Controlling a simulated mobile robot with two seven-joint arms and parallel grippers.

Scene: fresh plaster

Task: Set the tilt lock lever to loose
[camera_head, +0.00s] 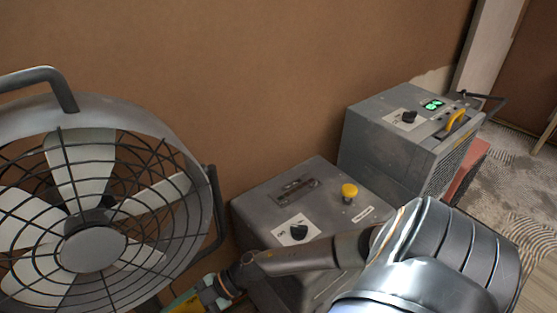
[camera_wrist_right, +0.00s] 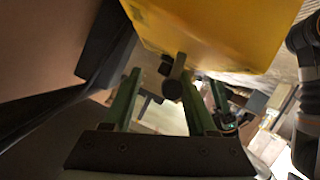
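The drum fan (camera_head: 95,250) with a wire grille stands at the left in the head view; its lower part is cut off. My right arm reaches in from the right, and its gripper (camera_head: 192,301) is low beside the fan's right side, partly outside the picture. In the right wrist view a dark lever-like part with a round end (camera_wrist_right: 173,88) stands out below a yellow panel (camera_wrist_right: 215,35). My right gripper (camera_wrist_right: 160,92) has its two green fingers apart, one on each side of this part. I cannot tell whether they touch it or which setting it has. My left gripper is out of view.
A grey box (camera_head: 265,200) with a black knob and a yellow button stands right of the fan, under my right arm. A larger grey machine (camera_head: 385,145) with a green display stands behind it. A brown wall (camera_head: 250,70) closes off the back.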

